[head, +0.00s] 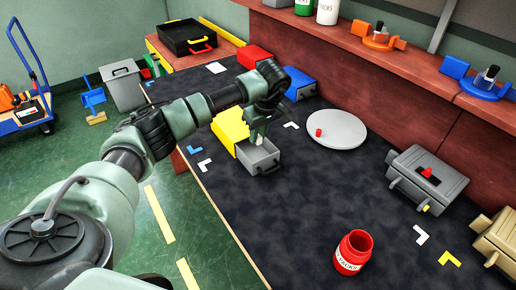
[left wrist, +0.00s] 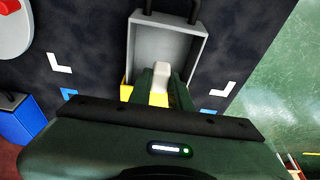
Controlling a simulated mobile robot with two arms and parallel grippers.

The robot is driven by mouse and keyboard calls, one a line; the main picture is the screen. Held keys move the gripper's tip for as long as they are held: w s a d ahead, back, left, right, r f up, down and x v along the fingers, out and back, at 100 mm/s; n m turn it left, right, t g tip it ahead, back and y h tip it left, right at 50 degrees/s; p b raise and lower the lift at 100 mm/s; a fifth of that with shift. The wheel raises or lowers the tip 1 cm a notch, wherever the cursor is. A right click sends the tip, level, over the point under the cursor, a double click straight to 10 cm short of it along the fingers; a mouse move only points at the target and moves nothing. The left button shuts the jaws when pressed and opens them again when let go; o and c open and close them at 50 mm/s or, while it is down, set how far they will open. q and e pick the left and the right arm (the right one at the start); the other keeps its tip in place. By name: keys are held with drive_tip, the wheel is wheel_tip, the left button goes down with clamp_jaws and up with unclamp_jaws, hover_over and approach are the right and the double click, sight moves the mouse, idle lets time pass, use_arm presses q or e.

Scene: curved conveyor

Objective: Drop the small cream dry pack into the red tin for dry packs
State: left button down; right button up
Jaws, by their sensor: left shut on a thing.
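The cream dry pack (left wrist: 160,79) is between the fingertips of my left gripper (left wrist: 160,88), which is shut on it. In the head view my left gripper (head: 258,132) points down over the open grey drawer (head: 266,166) of the yellow box (head: 230,127). The drawer also shows in the left wrist view (left wrist: 197,48). I cannot tell whether the pack touches the drawer floor. My right gripper is not in view.
A round grey plate (head: 345,134) with a small red thing (head: 319,132) lies right of the drawer. A grey box (head: 432,178) stands at the right and a tan one (head: 492,238) at the right edge. The blue box (head: 300,84) is behind. Dark table between drawer and tin is clear.

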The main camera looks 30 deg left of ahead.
use_arm(q)
wheel_tip(320, 180, up, 12)
drive_tip(key=shift+r+b, duration=0.15)
drive_tip(key=shift+b, duration=0.2)
